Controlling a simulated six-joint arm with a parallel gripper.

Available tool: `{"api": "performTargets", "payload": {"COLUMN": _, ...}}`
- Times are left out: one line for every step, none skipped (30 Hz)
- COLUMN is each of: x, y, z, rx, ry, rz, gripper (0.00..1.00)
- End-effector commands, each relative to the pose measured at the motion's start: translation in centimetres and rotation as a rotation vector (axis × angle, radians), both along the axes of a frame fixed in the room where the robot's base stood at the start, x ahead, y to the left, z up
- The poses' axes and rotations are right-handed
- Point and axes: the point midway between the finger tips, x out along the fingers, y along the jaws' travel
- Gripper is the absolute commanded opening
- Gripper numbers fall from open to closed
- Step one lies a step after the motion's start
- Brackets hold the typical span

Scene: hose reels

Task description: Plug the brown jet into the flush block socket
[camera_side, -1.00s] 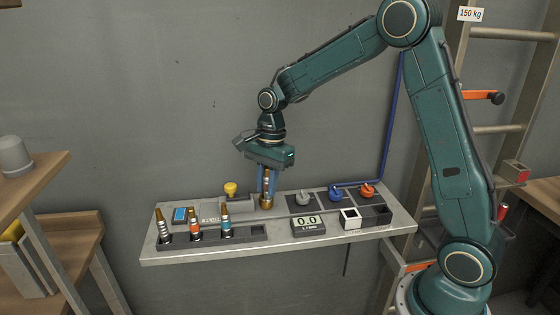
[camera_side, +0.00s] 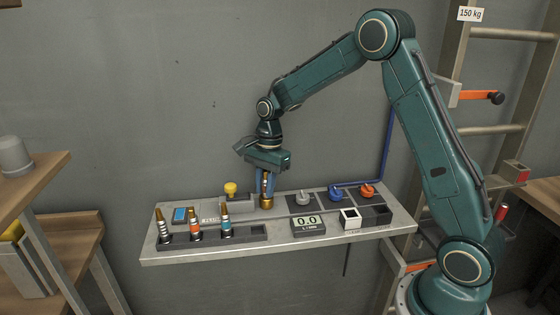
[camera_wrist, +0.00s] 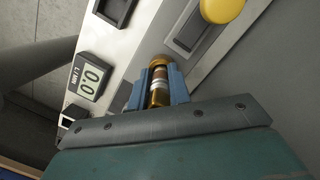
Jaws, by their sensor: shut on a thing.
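My gripper (camera_side: 266,188) points down over the back middle of the bench panel. Its blue fingers are shut on the brown jet (camera_wrist: 160,88), a brown-gold cylinder with a pale band. A round brass piece (camera_side: 266,203) shows right below the fingers, and the jet lines up with it in the wrist view (camera_wrist: 162,62). I cannot tell whether this brass piece is the flush block socket or the jet's own end, nor how deep the jet sits. The grey block with a yellow knob (camera_side: 231,188) stands just left of my gripper.
A dark rack (camera_side: 255,233) at the front left holds several banded jets. A display reading 0.0 (camera_side: 308,221) is at the front. Grey, blue (camera_side: 335,193) and orange (camera_side: 367,190) valves stand to the right, near a white open box (camera_side: 350,218).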

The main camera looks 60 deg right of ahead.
Motion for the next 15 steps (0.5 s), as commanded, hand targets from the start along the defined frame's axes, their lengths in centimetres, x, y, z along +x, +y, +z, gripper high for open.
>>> {"api": "performTargets", "payload": {"x": 0.01, "y": 0.02, "z": -0.15, "rx": 0.000, "ry": -0.001, "rz": 0.001, "gripper": 0.00}}
{"api": "performTargets", "payload": {"x": 0.02, "y": 0.02, "z": -0.19, "rx": 0.000, "ry": -0.001, "rz": 0.001, "gripper": 0.00}}
{"api": "performTargets", "payload": {"x": 0.02, "y": 0.02, "z": -0.19, "rx": 0.000, "ry": -0.002, "rz": 0.001, "gripper": 0.00}}
{"api": "performTargets", "payload": {"x": 0.02, "y": 0.02, "z": -0.18, "rx": 0.000, "ry": -0.002, "rz": 0.001, "gripper": 0.00}}
{"api": "performTargets", "payload": {"x": 0.02, "y": 0.02, "z": -0.18, "rx": 0.000, "ry": -0.002, "rz": 0.001, "gripper": 0.00}}
{"api": "performTargets", "payload": {"x": 0.02, "y": 0.03, "z": -0.17, "rx": 0.000, "ry": -0.002, "rz": 0.001, "gripper": 0.00}}
{"api": "performTargets", "payload": {"x": 0.02, "y": 0.03, "z": -0.17, "rx": 0.000, "ry": -0.002, "rz": 0.000, "gripper": 0.00}}
{"api": "performTargets", "payload": {"x": 0.01, "y": 0.03, "z": -0.17, "rx": 0.000, "ry": -0.002, "rz": 0.000, "gripper": 0.00}}
{"api": "performTargets", "payload": {"x": 0.01, "y": 0.02, "z": -0.20, "rx": 0.000, "ry": -0.001, "rz": 0.000, "gripper": 0.00}}
{"api": "performTargets", "payload": {"x": 0.01, "y": 0.03, "z": -0.24, "rx": 0.000, "ry": -0.001, "rz": 0.000, "gripper": 0.00}}
{"api": "performTargets", "payload": {"x": 0.01, "y": 0.02, "z": -0.30, "rx": 0.000, "ry": -0.001, "rz": 0.000, "gripper": 0.00}}
{"api": "performTargets", "payload": {"x": 0.00, "y": 0.03, "z": -0.39, "rx": 0.000, "ry": -0.001, "rz": 0.000, "gripper": 0.00}}
{"api": "performTargets", "payload": {"x": 0.00, "y": 0.03, "z": -0.46, "rx": 0.000, "ry": -0.001, "rz": 0.000, "gripper": 0.00}}
{"api": "performTargets", "payload": {"x": 0.00, "y": 0.03, "z": -0.52, "rx": 0.000, "ry": -0.001, "rz": 0.000, "gripper": 0.00}}
{"api": "performTargets", "payload": {"x": 0.00, "y": 0.02, "z": -0.49, "rx": 0.000, "ry": -0.001, "rz": 0.000, "gripper": 0.27}}
